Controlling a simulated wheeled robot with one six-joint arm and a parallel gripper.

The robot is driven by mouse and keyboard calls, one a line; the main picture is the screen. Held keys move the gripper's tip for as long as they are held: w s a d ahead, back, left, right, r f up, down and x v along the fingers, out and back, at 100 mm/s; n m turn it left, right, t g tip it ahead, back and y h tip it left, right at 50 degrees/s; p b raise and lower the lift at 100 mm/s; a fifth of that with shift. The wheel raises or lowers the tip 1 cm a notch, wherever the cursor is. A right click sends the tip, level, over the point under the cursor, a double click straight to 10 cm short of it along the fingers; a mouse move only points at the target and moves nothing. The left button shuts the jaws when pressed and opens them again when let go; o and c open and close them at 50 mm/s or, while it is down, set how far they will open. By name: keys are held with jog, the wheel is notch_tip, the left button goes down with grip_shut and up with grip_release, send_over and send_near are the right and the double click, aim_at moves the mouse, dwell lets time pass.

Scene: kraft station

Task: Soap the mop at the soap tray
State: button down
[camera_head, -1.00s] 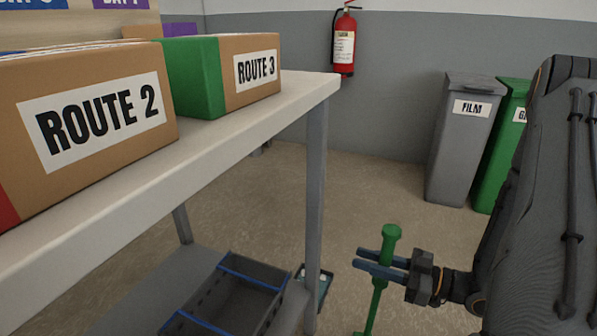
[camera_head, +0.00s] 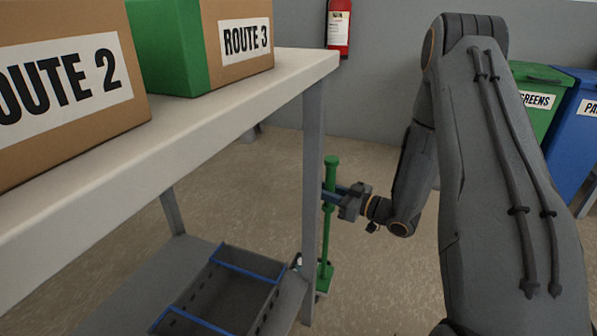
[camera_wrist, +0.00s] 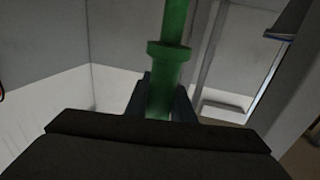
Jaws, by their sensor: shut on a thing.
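The green mop (camera_head: 326,225) stands nearly upright in the head view, just right of the table's front leg. My gripper (camera_head: 332,195) is shut on the upper part of its handle. The handle also shows between the fingers in the wrist view (camera_wrist: 172,62). The mop's green foot (camera_head: 325,277) is low, close to the floor, at the soap tray (camera_head: 297,263). The tray is mostly hidden behind the table leg and the mop. I cannot tell whether the mop's foot touches what is in it.
A white-topped table (camera_head: 230,110) carries the ROUTE 2 box (camera_head: 70,90) and ROUTE 3 box (camera_head: 245,45). Its leg (camera_head: 312,150) is close to my gripper. A grey crate (camera_head: 225,290) sits on the lower shelf. Green (camera_head: 540,100) and blue (camera_head: 580,130) bins stand at right.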

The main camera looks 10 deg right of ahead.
jog(key=w+a+r+h, duration=0.1)
jog(key=w+a+r, duration=0.25)
jog(key=w, duration=0.35)
notch_tip(320, 180, down, 6)
jog(key=b, duration=0.5)
jog(key=shift+s+a+f+m+t, duration=0.15)
jog(key=shift+a+m+t, duration=0.25)
jog(key=shift+f, duration=0.6)
dwell(1.4)
jog(key=shift+r, duration=0.1)
notch_tip(320, 180, up, 8)
jog(key=p, duration=0.6)
dwell(0.5)
